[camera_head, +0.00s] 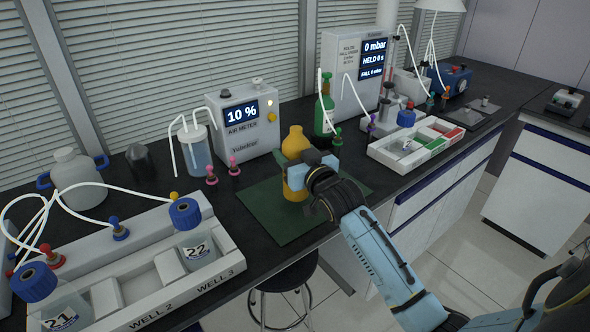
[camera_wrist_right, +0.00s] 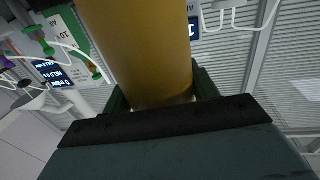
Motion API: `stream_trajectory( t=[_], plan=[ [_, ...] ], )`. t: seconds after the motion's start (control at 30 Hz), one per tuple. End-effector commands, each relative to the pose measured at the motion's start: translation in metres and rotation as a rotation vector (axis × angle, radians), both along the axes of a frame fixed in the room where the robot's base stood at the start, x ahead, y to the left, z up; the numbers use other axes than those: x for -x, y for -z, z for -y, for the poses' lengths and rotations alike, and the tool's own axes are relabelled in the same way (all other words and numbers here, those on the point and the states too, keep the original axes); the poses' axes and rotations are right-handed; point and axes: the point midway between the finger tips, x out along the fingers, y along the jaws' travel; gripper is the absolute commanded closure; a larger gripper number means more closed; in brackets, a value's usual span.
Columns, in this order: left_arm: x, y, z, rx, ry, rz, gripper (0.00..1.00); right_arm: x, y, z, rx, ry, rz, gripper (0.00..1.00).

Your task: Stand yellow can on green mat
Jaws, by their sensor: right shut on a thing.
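The yellow can (camera_head: 295,143) is upright over the green mat (camera_head: 262,203) on the black bench. My right gripper (camera_head: 298,172) is shut around the can's body from the right. In the right wrist view the yellow can (camera_wrist_right: 145,50) fills the upper middle, between the dark gripper fingers (camera_wrist_right: 160,100). The can's lower end is near the mat's middle; I cannot tell for sure whether it touches the mat. The gripper hides part of the can and the mat behind it. My left gripper does not show.
An air meter box (camera_head: 243,120) stands behind the mat. A green bottle (camera_head: 324,113) stands behind and right of the can. A white sectioned tray (camera_head: 414,146) lies to the right. A well rack (camera_head: 165,265) with blue-capped bottles fills the front left.

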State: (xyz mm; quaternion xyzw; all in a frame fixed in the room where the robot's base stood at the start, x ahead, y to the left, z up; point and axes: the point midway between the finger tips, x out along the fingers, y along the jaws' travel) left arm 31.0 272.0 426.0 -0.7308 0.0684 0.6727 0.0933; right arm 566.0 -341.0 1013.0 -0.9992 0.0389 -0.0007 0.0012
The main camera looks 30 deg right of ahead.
Motion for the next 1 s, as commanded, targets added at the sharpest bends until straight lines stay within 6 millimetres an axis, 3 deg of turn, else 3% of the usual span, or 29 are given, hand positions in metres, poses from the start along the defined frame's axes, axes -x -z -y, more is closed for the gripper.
stream_trajectory(
  t=[0.23,0.6,0.63,0.7,0.8,1.0],
  plan=[
    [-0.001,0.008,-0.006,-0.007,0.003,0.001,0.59,0.000,0.033,0.000,0.000,0.000,-0.002,0.73],
    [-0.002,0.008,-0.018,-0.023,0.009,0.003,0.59,0.000,0.037,0.000,0.000,-0.001,0.001,0.73],
    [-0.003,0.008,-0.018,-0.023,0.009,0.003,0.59,0.000,0.039,0.000,0.000,0.000,-0.002,0.40],
    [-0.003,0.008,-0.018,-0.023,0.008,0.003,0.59,0.000,0.039,0.000,0.000,0.000,-0.002,0.31],
    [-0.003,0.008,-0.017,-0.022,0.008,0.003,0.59,0.000,0.038,0.000,0.000,0.000,-0.002,0.19],
    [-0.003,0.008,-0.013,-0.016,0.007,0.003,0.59,0.000,0.038,0.000,0.000,0.000,-0.001,0.19]
  ],
)
